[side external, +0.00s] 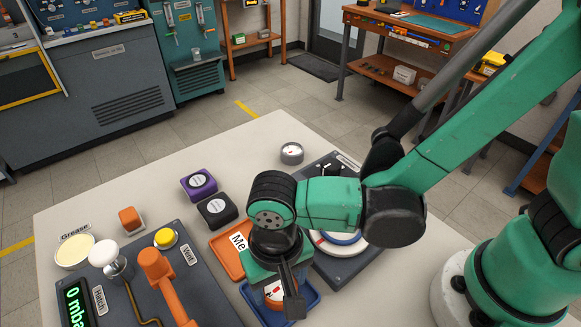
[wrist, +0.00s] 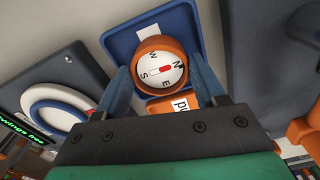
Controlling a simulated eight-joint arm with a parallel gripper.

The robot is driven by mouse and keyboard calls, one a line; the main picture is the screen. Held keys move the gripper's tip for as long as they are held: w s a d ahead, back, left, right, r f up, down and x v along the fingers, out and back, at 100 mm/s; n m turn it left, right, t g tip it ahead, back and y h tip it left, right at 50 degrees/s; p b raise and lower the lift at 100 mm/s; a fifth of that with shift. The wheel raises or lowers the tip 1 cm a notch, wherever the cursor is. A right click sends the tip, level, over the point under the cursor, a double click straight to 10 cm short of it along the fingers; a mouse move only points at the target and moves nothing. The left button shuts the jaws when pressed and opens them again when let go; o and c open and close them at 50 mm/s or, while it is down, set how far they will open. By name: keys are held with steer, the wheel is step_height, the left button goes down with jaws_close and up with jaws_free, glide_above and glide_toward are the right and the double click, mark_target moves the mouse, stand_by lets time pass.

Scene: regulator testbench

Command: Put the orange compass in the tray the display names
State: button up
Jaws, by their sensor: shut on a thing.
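The orange compass (wrist: 160,68), with a white face and red-and-white needle, is between the fingers of my gripper (wrist: 163,80). My gripper is shut on it. In the side view my gripper (side external: 277,283) partly hides the compass. The blue tray (wrist: 121,44) lies under the compass, and its rim shows in the side view (side external: 309,303). I cannot tell whether the compass touches the tray floor. An orange tray (side external: 226,255) labelled "Me…" lies just behind it, its label partly hidden. A display (wrist: 22,131) in the wrist view shows "swings free".
A panel (side external: 205,294) with a "0 mbar" readout (side external: 77,306), Hatch and Vent knobs stands at left. A dark panel (side external: 337,268) with a blue-and-white ring is at right. Purple (side external: 198,184) and black (side external: 217,209) cases, an orange block (side external: 131,219) and a round gauge (side external: 291,153) stand behind.

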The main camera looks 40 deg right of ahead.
mark_target(279, 285)
steer(key=shift+f, duration=0.15)
steer(key=o, duration=1.4)
step_height(279, 285, up, 12)
steer(key=w+d+n+t, duration=0.1)
steer(key=w+d+t, duration=0.2)
steer(key=d, duration=0.7)
steer(key=w+d+n+t, duration=0.1)
steer(key=w+d+t, duration=0.2)
steer(key=d, duration=0.7)
steer(key=shift+d+r+t, duration=0.2)
steer(key=shift+t, duration=0.4)
